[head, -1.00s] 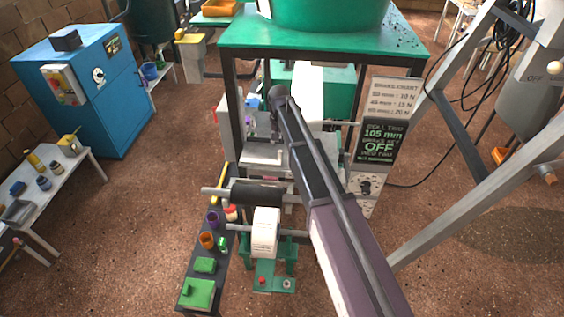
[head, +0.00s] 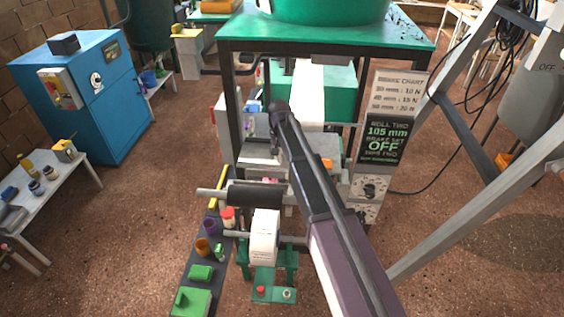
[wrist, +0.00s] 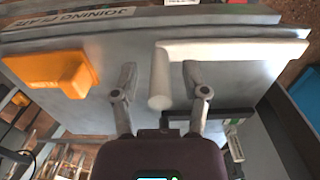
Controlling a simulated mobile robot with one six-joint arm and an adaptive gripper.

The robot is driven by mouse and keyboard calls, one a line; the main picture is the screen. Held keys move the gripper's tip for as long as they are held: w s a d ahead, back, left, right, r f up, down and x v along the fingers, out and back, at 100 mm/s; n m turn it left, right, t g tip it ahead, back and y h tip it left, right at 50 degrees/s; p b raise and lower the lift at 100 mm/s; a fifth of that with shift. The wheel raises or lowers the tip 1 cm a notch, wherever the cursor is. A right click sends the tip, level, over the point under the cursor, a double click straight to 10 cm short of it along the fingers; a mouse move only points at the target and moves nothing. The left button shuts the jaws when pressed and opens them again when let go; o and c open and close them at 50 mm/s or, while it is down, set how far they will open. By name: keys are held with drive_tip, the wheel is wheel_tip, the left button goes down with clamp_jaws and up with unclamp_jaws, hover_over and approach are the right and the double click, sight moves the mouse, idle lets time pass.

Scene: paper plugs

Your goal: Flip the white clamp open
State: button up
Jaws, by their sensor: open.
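The white clamp (wrist: 225,50) lies along the joining plate (wrist: 125,42) in the wrist view. It is a long pale bar with a rounded handle end turned toward me. My gripper (wrist: 159,74) is open, with one finger on each side of the handle end. I cannot tell whether the fingers touch it.
An orange clamp (wrist: 50,72) sits left of my gripper on the same plate, and orange also shows beside my arm in the head view (head: 327,163). A black roller (head: 255,194) and white paper roll (head: 264,236) stand in front. The green-topped frame (head: 330,42) rises behind.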

drive_tip(key=shift+f+b, duration=0.35)
drive_tip(key=shift+f, duration=0.2)
clamp_jaws()
drive_tip(key=shift+d, duration=0.35)
drive_tip(key=shift+a, duration=0.35)
